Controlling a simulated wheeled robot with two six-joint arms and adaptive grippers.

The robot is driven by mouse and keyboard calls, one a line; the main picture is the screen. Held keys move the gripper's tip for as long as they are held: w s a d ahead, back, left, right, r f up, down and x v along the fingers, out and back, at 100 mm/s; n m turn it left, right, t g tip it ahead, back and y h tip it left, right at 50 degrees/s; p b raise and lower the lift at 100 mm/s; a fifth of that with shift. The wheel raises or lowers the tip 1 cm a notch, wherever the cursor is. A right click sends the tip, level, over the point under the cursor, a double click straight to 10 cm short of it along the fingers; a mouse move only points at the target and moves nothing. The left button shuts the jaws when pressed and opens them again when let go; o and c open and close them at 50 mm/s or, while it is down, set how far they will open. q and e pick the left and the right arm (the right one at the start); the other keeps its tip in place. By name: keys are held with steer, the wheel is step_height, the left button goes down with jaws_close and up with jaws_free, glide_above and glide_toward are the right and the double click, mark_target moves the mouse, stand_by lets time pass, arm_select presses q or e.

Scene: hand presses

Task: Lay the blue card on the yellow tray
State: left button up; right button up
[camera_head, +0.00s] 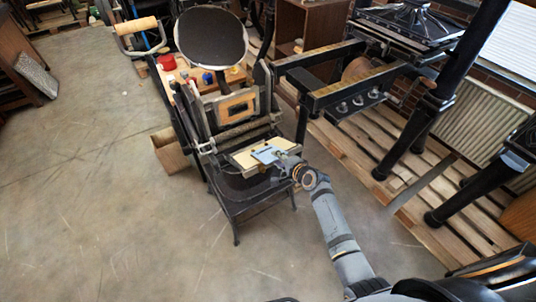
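The light blue card (266,154) lies over the right part of the pale yellow tray (244,160) in the head view. Whether it rests on the tray or is held just above it I cannot tell. The tray sits on the front of a black hand press. My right gripper (279,158) comes in from the lower right, and its fingertips are at the card's right edge. The fingers are too small and partly hidden to show whether they are shut on the card. My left gripper is out of view.
The black press frame (238,112) rises behind the tray. A round dark disc (211,38) stands above it. A larger press with long rails (340,88) stands to the right on wooden pallets (400,185). The concrete floor (110,190) is clear at left and front.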

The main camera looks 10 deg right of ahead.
jaws_close()
steer(key=shift+p+v, duration=1.25)
steer(key=shift+v, duration=0.25)
steer(key=s+r+p, duration=0.1)
steer(key=r+p, duration=0.2)
steer(key=s+d+r+p, duration=0.1)
steer(key=p, duration=0.1)
steer(key=shift+s+r, duration=0.2)
steer(key=shift+s, duration=0.1)
